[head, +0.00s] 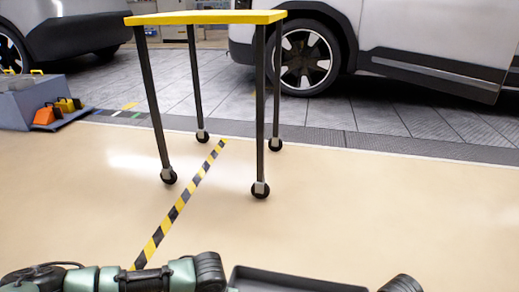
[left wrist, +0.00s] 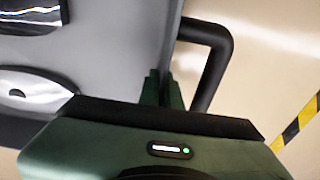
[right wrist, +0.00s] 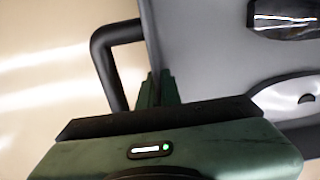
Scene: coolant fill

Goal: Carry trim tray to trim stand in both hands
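The trim tray (head: 295,280), dark grey, shows its far edge at the bottom of the head view, between my arms. Its grey inside shows in the left wrist view (left wrist: 115,50) and right wrist view (right wrist: 195,50), with a black loop handle at each side. My left gripper (left wrist: 163,90) is closed at the tray's side by one handle (left wrist: 222,50). My right gripper (right wrist: 158,90) is closed likewise by the other handle (right wrist: 103,55). The finger contact is partly hidden. The trim stand (head: 205,17) has a bare yellow top and dark legs on casters, ahead and apart from the tray.
Glossy dark and white pieces (left wrist: 35,88) lie in the tray. A striped floor line (head: 180,205) runs toward the stand. Vehicles (head: 420,45) stand behind it. A grey box with orange and yellow items (head: 30,103) is at left. Floor before the stand is clear.

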